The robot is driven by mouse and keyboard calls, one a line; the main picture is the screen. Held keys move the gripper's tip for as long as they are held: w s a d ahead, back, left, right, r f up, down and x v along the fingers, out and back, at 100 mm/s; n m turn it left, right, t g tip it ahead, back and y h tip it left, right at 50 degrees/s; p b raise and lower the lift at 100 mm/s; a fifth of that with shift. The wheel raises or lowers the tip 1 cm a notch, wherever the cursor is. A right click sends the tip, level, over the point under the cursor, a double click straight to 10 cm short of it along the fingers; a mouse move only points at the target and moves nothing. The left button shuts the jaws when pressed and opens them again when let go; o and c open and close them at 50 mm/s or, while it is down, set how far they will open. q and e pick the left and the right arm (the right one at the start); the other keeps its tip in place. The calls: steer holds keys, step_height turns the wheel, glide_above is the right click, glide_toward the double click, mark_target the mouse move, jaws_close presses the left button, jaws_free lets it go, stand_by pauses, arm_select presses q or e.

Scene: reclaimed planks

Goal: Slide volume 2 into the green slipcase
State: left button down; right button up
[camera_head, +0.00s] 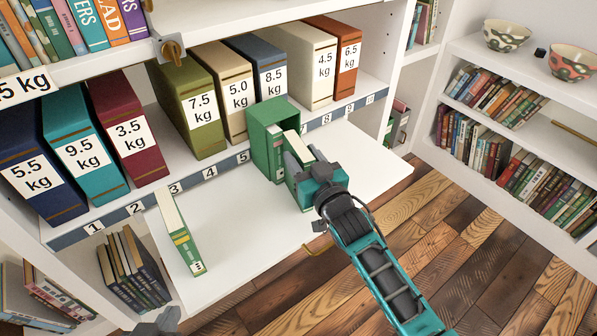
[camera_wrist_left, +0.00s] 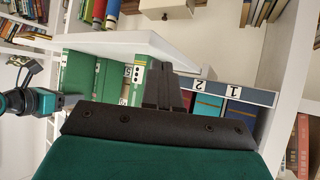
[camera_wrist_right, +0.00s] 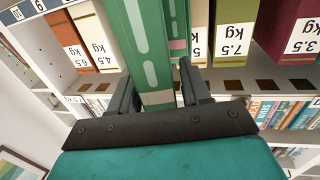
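The green slipcase (camera_head: 262,132) stands on the white fold-out board, its opening toward the front. My right gripper (camera_head: 306,160) is around a green volume (camera_head: 291,143) with white page edges, upright close to the slipcase mouth; this volume lies between the fingers in the right wrist view (camera_wrist_right: 150,55). I cannot read its number clearly. Another green volume (camera_head: 180,232) stands apart to the left on the board; its spine label reads 3 in the left wrist view (camera_wrist_left: 137,74). My left gripper (camera_wrist_left: 168,88) has its fingers together, empty, near the bottom edge of the head view.
The white board (camera_head: 235,235) is clear between the two volumes. Behind it stand weight-labelled binders, including an olive 7.5 kg one (camera_head: 190,110) and a maroon 3.5 kg one (camera_head: 130,130). A brass latch (camera_head: 172,50) hangs above. Bookshelves with bowls (camera_head: 507,35) are at right.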

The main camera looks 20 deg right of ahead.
jaws_close()
stand_by(0.3)
steer(key=shift+r, duration=0.1)
